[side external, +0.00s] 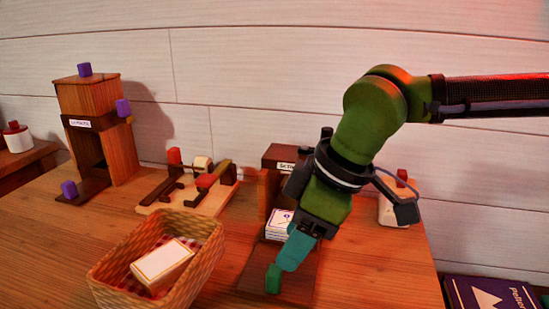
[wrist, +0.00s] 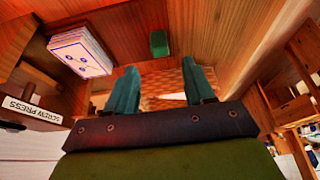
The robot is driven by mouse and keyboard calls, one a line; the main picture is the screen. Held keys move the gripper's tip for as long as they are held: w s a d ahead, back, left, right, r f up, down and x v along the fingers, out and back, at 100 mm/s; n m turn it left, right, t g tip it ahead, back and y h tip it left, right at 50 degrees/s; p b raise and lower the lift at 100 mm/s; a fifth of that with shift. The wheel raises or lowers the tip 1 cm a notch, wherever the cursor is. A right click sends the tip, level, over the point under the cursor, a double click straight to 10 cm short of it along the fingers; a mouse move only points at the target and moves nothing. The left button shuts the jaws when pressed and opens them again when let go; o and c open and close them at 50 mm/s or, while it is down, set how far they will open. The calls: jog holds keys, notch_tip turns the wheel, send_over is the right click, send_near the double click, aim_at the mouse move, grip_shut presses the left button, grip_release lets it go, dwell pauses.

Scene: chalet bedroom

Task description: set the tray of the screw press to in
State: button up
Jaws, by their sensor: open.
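The screw press (side external: 280,160) is a dark wooden frame in the side view, partly hidden behind my arm. Its label (wrist: 32,112) reads "SCREW PRESS" in the wrist view. Its dark tray (side external: 300,284) extends out in front of the frame, with a green knob (side external: 273,279) near its front end. The knob also shows in the wrist view (wrist: 159,43). A stack of white cards (side external: 278,224) sits at the press opening. My gripper (wrist: 162,80) is open and empty, its teal fingers pointing down above the tray near the knob. Contact with the knob is not clear.
A wicker basket (side external: 103,284) holding a pale box (side external: 162,262) stands left of the tray. A wooden device with rollers (side external: 190,190) and a tall wooden cabinet (side external: 97,90) stand further left. A purple book (side external: 492,295) lies at the lower right, beyond the table edge.

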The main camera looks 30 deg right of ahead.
aim_at(275, 270)
jog(key=x, duration=0.8)
grip_shut()
